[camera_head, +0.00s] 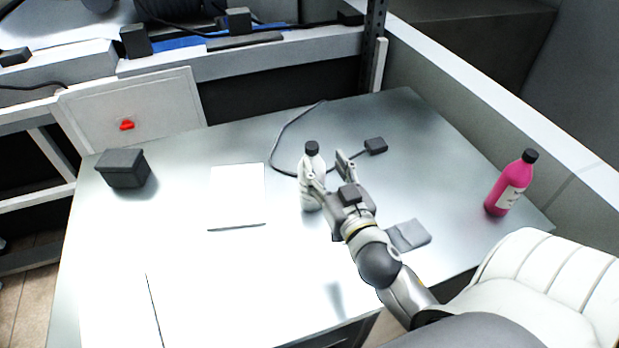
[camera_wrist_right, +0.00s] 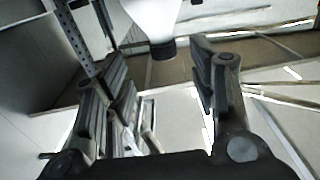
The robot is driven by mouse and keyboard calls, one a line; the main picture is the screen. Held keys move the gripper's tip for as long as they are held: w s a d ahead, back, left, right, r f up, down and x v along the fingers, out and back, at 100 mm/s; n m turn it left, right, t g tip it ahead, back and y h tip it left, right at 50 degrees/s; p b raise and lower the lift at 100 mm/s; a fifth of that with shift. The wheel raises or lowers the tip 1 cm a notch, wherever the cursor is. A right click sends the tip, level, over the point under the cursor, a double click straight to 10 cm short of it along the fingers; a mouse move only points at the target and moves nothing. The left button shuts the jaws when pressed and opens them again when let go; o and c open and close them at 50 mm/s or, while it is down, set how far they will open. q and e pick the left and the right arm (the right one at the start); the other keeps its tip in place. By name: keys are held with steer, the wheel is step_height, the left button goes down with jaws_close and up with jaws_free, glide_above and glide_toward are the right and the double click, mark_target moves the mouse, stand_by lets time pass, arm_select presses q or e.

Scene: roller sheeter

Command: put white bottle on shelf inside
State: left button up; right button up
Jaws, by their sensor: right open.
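The white bottle (camera_head: 311,167) with a black cap stands upright on the metal table in the middle of the head view. My right gripper (camera_head: 329,168) is open beside it, at its right. One finger overlaps the bottle's body in this view; I cannot tell whether it touches. In the right wrist view the white bottle (camera_wrist_right: 152,15) shows at the top, its dark cap pointing down in the picture. It lies beyond the open fingers of my right gripper (camera_wrist_right: 155,65), in line with the gap between them. My left gripper is not in view. I cannot identify the shelf.
A pink bottle (camera_head: 510,184) stands at the table's right edge. A grey cloth (camera_head: 408,235) lies near my right arm. A dark box (camera_head: 123,168), a white flat panel (camera_head: 237,196) and a black cable (camera_head: 275,150) are also on the metal table (camera_head: 215,285).

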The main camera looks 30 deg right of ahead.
mark_target(314, 152)
steer(key=shift+x, duration=1)
steer(key=shift+w+d+r+p, duration=0.1)
steer(key=shift+w+r+p, duration=0.05)
steer(key=shift+w+p, duration=0.35)
steer(key=p+x, duration=0.2)
steer(key=x, duration=0.2)
steer(key=shift+w, duration=0.25)
steer(key=shift+s, duration=0.1)
steer(key=shift+c, duration=0.3)
jaws_close()
